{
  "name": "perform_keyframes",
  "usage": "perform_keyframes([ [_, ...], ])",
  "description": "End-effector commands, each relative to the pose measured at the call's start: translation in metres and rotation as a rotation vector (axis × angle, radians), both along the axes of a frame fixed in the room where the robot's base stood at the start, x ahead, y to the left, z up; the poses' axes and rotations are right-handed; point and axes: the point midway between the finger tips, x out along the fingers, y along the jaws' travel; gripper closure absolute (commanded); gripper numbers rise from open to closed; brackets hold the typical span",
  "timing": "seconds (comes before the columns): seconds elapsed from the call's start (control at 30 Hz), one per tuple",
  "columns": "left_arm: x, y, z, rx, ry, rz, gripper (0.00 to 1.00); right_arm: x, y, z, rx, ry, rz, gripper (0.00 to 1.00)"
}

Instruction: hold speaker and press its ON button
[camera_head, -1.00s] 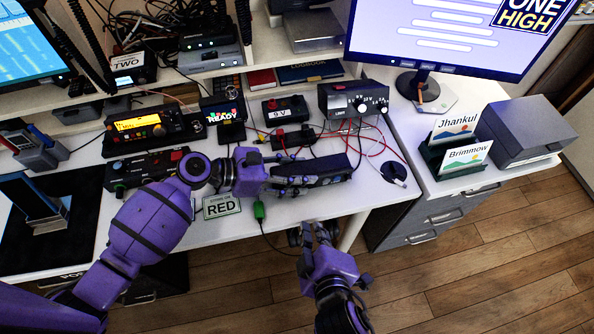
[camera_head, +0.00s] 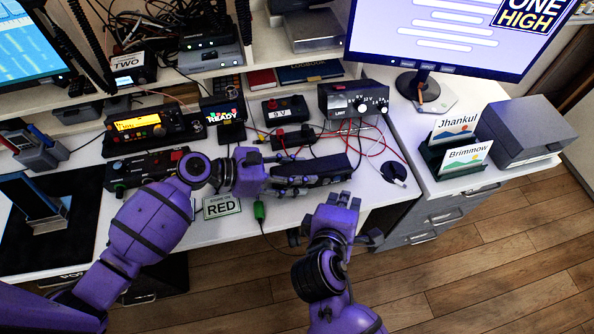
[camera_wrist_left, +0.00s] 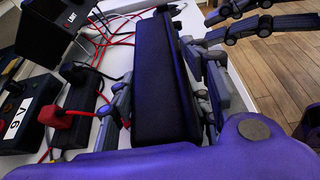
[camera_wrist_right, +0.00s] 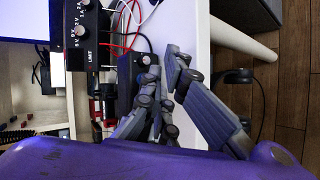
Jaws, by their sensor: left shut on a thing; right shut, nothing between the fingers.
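The speaker is a long black box (camera_head: 318,170) lying on the desk. It fills the middle of the left wrist view (camera_wrist_left: 162,85). My left gripper (camera_head: 290,181) is shut on it, with fingers along both long sides. In the right wrist view, part of the speaker (camera_wrist_right: 126,84) shows just beyond the fingers. My right gripper (camera_head: 338,196) is shut and empty, at the desk's front edge close to the speaker's right end. Its fingertips (camera_wrist_right: 165,68) also show in its own wrist view.
A grey power supply (camera_head: 353,99) with red and black leads stands behind the speaker. The desk right of the speaker is mostly clear.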

Motion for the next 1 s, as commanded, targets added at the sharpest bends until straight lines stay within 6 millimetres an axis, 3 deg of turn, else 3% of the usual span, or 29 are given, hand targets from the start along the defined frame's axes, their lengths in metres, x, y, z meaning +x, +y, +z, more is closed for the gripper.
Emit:
perform_keyframes([
  [0.27, 0.000, 0.000, 0.000, 0.000, 0.000, 0.001, 0.97, 0.017, 0.006, 0.000, 0.003, 0.000, 0.001, 1.00],
  [1.0, 0.000, 0.000, 0.000, 0.000, 0.000, 0.001, 0.97, 0.017, 0.006, 0.000, 0.003, 0.000, 0.001, 1.00],
])
